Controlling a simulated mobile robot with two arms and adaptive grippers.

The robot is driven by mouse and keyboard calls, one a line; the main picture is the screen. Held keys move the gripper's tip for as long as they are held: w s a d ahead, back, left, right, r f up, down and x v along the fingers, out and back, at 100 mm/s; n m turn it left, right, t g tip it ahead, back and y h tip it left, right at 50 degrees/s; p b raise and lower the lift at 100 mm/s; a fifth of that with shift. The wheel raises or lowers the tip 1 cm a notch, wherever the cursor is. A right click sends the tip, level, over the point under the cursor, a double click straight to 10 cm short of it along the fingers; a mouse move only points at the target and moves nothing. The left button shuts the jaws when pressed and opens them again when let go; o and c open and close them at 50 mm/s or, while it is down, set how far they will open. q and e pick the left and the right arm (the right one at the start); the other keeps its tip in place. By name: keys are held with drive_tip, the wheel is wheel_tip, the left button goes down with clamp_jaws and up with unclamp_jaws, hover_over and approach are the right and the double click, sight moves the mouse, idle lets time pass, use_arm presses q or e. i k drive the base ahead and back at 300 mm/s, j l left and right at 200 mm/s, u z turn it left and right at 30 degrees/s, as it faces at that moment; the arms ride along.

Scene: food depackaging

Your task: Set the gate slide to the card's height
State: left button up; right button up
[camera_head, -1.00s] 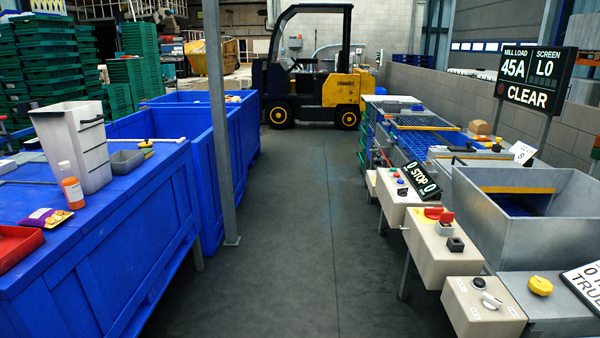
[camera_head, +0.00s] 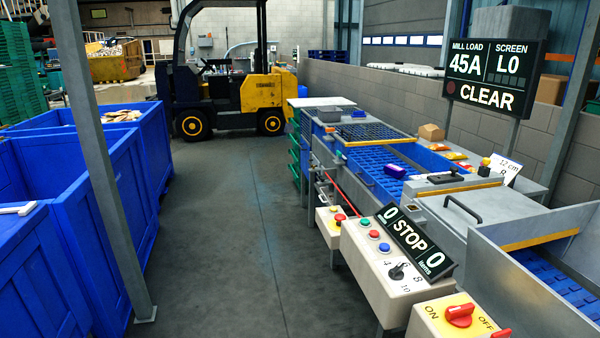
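A white card (camera_head: 507,169) stands tilted on the right side of the conveyor line. It reads "12 cm", with a partly hidden character below that I cannot read surely. Left of it, a grey plate with a black handle (camera_head: 446,177) lies across the line above a yellow strip; it may be the gate slide, but I cannot tell, and no height setting is readable. A yellow-topped knob (camera_head: 485,165) is beside the card. Neither of my grippers shows in the head view.
A blue conveyor (camera_head: 395,155) carries a purple pack. A control box (camera_head: 385,262) with a STOP sign (camera_head: 412,235) and a box with a red switch (camera_head: 459,315) front the line. The screen (camera_head: 493,78) reads CLEAR. Blue bins (camera_head: 100,215) and a post (camera_head: 105,170) flank the clear aisle.

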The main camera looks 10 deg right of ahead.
sight(452, 178)
drive_tip(key=i+z, duration=0.3)
drive_tip(key=z, duration=0.15)
drive_tip(key=i+j+z, duration=0.1)
drive_tip(key=i+z, duration=0.35)
drive_tip(key=i+j+z, duration=0.2)
drive_tip(key=z, duration=0.2)
drive_tip(key=i+j+z, duration=0.1)
drive_tip(key=z, duration=0.25)
drive_tip(key=i+j+z, duration=0.3)
